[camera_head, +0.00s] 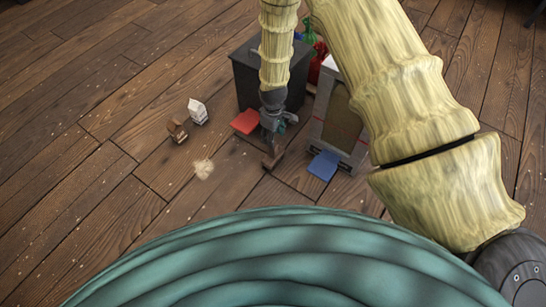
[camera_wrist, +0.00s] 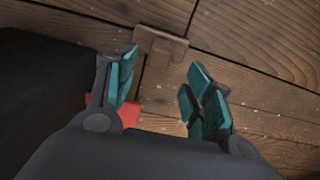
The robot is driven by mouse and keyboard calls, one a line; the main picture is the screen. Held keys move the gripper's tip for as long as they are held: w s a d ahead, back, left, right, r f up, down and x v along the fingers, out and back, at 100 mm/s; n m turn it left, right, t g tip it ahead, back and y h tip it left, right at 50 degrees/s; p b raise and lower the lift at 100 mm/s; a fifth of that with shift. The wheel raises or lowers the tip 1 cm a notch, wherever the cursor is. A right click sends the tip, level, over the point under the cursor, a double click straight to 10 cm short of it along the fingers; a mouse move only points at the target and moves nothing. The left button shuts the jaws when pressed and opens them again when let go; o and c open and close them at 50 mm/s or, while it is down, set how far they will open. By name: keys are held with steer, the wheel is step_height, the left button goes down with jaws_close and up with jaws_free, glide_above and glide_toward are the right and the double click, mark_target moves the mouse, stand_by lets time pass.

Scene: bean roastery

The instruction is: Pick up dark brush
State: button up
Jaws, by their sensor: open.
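The dark brush (camera_head: 271,161), a small brown piece, lies on the wooden floor just in front of my gripper (camera_head: 273,124) in the head view. In the wrist view the brush (camera_wrist: 161,46) shows at the top, beyond the fingertips and nearer the left one. My gripper (camera_wrist: 161,67) is open with its teal-padded fingers apart and nothing between them. It points down at the floor; I cannot tell its exact height.
A dark box (camera_head: 262,78) stands behind my gripper, and a grey-white framed unit (camera_head: 338,118) stands to its right. A red flat piece (camera_head: 245,121) and a blue one (camera_head: 323,164) lie near. A brown item (camera_head: 177,131), white carton (camera_head: 197,111) and pale pile (camera_head: 203,168) are left.

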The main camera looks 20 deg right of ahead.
mark_target(273, 150)
step_height(273, 150, down, 5)
steer(key=shift+f+b, duration=0.1)
steer(key=shift+b, duration=0.9)
steer(key=shift+f+b, duration=1.85)
steer(key=shift+f, duration=0.7)
steer(key=shift+c, duration=0.2)
jaws_close()
steer(key=shift+r, duration=0.1)
steer(key=shift+r+p, duration=0.5)
step_height(273, 150, up, 3)
steer(key=shift+s+r+p, duration=0.1)
steer(key=shift+s+p, duration=0.05)
steer(key=shift+p, duration=1.05)
steer(key=s+a+p, duration=0.4)
steer(key=s+p, duration=0.1)
steer(key=s, duration=1)
steer(key=shift+a+r+p, duration=0.15)
steer(key=shift+r+p, duration=0.15)
steer(key=shift+r, duration=0.05)
